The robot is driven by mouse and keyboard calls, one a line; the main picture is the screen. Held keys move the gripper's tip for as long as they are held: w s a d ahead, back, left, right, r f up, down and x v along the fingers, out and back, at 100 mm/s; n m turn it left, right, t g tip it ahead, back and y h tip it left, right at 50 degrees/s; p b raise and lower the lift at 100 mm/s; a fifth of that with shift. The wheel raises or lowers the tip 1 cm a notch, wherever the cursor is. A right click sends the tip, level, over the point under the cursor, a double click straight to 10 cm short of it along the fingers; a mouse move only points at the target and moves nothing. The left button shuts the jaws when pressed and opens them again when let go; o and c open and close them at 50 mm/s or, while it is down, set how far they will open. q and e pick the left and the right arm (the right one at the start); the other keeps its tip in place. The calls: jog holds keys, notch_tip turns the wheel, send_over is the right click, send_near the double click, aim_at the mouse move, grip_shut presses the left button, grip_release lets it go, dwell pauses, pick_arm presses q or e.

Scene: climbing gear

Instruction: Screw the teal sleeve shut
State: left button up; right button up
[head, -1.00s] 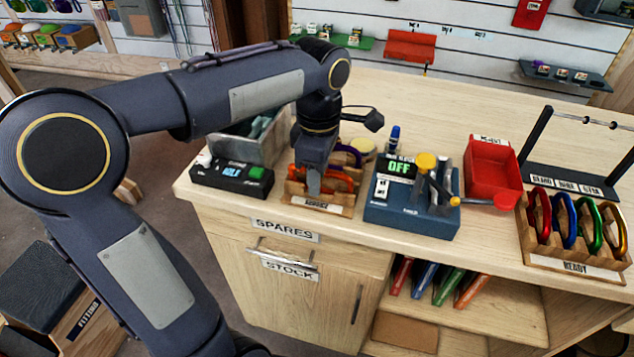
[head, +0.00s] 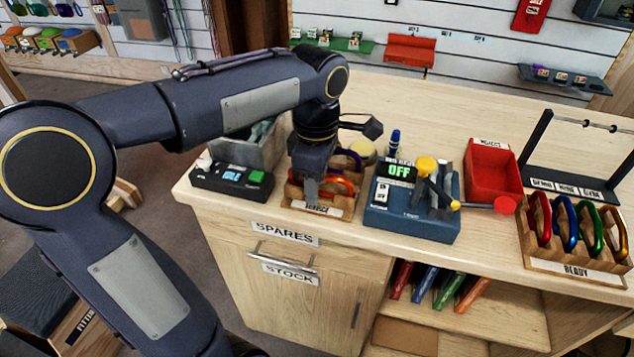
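A small wooden rack (head: 334,211) with a label on its front stands near the counter's front edge. An orange-red carabiner (head: 342,186) and a purple carabiner (head: 347,156) stand in it. My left gripper (head: 311,193) points down at the rack's left part, in front of the carabiners. Its fingers are small and seen edge-on, so I cannot tell whether they are open or touch anything. I cannot make out a teal sleeve; the gripper covers part of the rack. My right gripper is not in view.
A black box (head: 231,180) with a lit display and green button stands left of the rack. A blue tester (head: 408,222) reading OFF stands to the right. Farther right are a red tray (head: 493,172) and a wooden rack (head: 573,262) of coloured carabiners labelled READY.

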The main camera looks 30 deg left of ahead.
pick_arm(q)
jog(key=shift+r, duration=0.1)
jog(key=shift+r+p, duration=1.3)
jog(key=shift+p, duration=0.05)
jog(key=shift+w+a+p, duration=0.1)
jog(key=shift+w+p, duration=0.25)
jog(key=shift+w, duration=0.3)
jog(key=shift+f, duration=0.1)
jog(key=shift+f+b, duration=0.95)
jog(key=shift+f, duration=0.4)
